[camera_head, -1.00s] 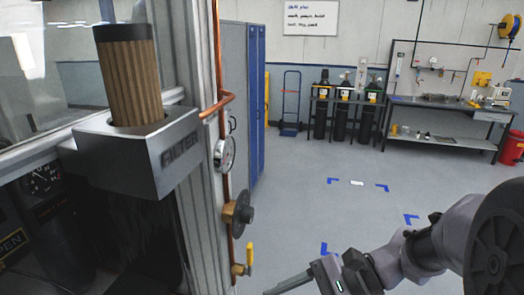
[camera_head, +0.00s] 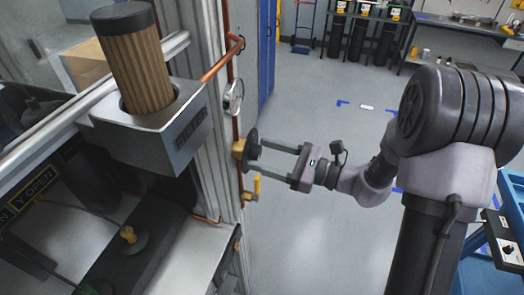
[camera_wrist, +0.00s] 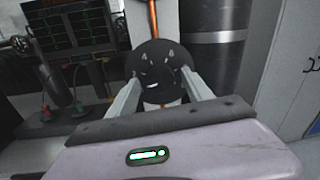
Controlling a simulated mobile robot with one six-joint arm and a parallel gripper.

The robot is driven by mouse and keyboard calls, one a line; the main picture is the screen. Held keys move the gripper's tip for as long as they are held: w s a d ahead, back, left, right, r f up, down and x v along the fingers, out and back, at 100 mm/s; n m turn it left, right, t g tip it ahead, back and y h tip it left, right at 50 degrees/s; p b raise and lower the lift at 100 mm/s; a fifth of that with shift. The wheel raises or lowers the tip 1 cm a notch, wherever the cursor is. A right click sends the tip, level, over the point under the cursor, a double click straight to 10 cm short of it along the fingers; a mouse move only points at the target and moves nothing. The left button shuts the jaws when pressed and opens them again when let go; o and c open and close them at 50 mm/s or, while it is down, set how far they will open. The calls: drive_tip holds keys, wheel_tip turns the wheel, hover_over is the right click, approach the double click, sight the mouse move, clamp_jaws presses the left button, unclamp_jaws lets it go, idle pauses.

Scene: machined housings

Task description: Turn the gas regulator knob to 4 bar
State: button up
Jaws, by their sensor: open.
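The regulator knob (camera_head: 252,143) is a dark round dial on a brass body, on a copper pipe along the pale post. In the wrist view the knob (camera_wrist: 157,66) faces me, with small white marks around its face. The marks are too small to read, so I cannot tell its setting. My gripper (camera_head: 259,157) is open in front of the knob, one finger above the other in the head view. In the wrist view my gripper (camera_wrist: 160,80) has a finger on each side of the dial. I cannot tell whether either finger touches it.
A round gauge (camera_head: 234,97) is above the knob, seen nearly edge-on. A yellow-handled valve (camera_head: 252,188) sits just below my lower finger. The metal filter holder (camera_head: 155,130) stands left of the post. A blue cart (camera_head: 505,220) is at the right. Floor between is clear.

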drive_tip(key=shift+w+a, duration=0.25)
drive_tip(key=shift+a, duration=0.25)
clamp_jaws()
drive_tip(key=shift+r+m+p, duration=0.1)
drive_tip(key=shift+m+p, duration=0.2)
drive_tip(key=m+p, duration=0.2)
drive_tip(key=shift+r+m, duration=0.15)
drive_tip(key=shift+m, duration=0.25)
drive_tip(key=m+p, duration=0.4)
drive_tip(key=shift+g, duration=0.3)
drive_tip(key=m+p, duration=0.3)
drive_tip(key=m, duration=0.1)
drive_tip(key=shift+p, duration=0.35)
drive_tip(key=shift+w+m+g+p, duration=0.1)
drive_tip(key=shift+m+g+p, duration=0.2)
drive_tip(key=shift+m+p, duration=1.25)
drive_tip(key=shift+f+m+b, duration=0.2)
drive_tip(key=shift+m+b, duration=0.15)
drive_tip(key=shift+m, duration=0.2)
